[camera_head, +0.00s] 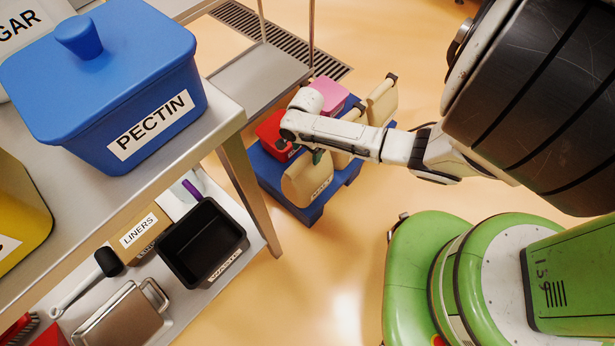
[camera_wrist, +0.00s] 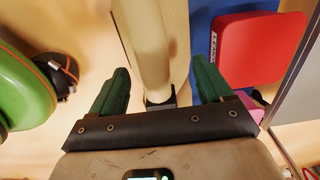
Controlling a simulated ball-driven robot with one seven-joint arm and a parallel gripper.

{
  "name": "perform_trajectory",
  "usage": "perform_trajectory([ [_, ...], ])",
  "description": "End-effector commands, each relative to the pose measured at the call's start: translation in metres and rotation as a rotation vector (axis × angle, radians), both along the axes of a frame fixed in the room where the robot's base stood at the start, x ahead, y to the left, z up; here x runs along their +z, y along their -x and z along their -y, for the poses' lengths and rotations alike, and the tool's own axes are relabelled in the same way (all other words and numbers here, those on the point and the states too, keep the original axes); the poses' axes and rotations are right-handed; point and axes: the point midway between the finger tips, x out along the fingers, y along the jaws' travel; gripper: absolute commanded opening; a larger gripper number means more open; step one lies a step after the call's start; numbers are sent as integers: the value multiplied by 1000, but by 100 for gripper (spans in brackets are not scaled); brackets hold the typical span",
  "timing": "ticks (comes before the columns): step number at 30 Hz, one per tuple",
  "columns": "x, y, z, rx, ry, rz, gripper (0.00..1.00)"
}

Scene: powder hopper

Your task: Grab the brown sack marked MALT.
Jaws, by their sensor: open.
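Several tan sacks stand on a low blue pallet (camera_head: 312,212) on the floor. The front sack (camera_head: 308,180) has a label too small to read, so I cannot tell which sack is marked MALT. Another tan sack (camera_head: 382,102) stands at the back right; one between them is partly hidden by my arm. My gripper (camera_head: 317,156) is low over the pallet, behind the front sack's top. In the wrist view my gripper (camera_wrist: 161,65) has its green fingers apart, with a tan sack (camera_wrist: 147,40) and its dark clip between and beyond them. I cannot tell whether they touch.
A red box (camera_head: 270,130) and a pink box (camera_head: 328,92) share the pallet; the red box also shows in the wrist view (camera_wrist: 258,50). A metal table (camera_head: 215,110) with a blue PECTIN bin (camera_head: 125,85) stands at left. A black tray (camera_head: 203,243) sits on its lower shelf.

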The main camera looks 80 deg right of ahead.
Motion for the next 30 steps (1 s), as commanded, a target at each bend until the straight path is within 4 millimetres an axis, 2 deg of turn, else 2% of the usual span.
perform_trajectory([
  [3, -22, 4, -4, 1, 1, -4, 79],
  [7, -38, 4, -5, 2, 1, -3, 79],
  [17, -43, 3, -5, 0, 0, 0, 79],
  [30, -43, 3, -5, 0, 1, -1, 39],
])
